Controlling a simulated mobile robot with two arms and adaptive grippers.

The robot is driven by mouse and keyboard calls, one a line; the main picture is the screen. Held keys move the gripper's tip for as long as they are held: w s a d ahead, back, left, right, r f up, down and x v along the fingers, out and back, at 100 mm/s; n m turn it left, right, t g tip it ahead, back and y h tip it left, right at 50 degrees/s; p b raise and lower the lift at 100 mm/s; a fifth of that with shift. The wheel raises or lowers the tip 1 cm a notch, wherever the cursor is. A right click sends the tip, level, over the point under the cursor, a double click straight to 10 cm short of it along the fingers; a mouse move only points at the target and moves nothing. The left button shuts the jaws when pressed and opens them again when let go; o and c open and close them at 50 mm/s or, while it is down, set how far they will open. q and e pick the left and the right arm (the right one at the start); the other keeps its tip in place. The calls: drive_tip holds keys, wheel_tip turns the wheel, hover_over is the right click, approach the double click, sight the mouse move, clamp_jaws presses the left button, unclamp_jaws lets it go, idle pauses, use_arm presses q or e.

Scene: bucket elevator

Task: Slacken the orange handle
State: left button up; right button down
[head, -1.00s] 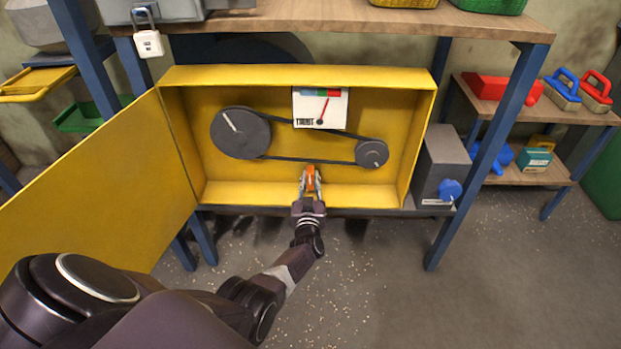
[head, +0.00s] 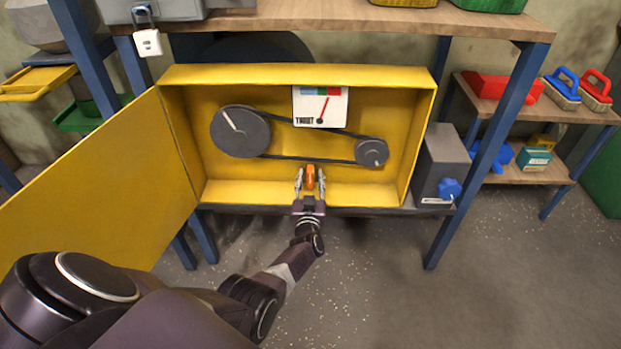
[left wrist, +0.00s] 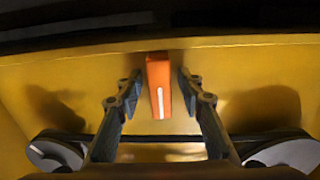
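The orange handle (head: 310,177) is at the lower middle of the open yellow box (head: 240,187), below the belt. In the left wrist view the orange handle (left wrist: 159,85) is a narrow block with a white stripe. My left gripper (head: 310,174) is open with one finger on each side of the handle. The left wrist view shows the open fingers (left wrist: 156,85) with a gap on both sides of the handle. A gauge (head: 334,107) with blue, green and red bands has its needle tilted right, near the green-red border. My right gripper is not in view.
A black belt (head: 310,160) joins a large pulley (head: 240,132) and a small pulley (head: 371,153). The yellow door (head: 100,190) stands open at left. A grey box with a blue knob (head: 450,189) sits right of the yellow box. A padlock (head: 148,42) hangs at upper left.

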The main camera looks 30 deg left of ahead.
use_arm(q)
drive_tip(key=shift+s+d+f, duration=0.1)
drive_tip(key=shift+s+d, duration=0.2)
drive_tip(key=shift+s, duration=0.2)
drive_tip(key=v, duration=1.1)
drive_tip(key=shift+w, duration=0.1)
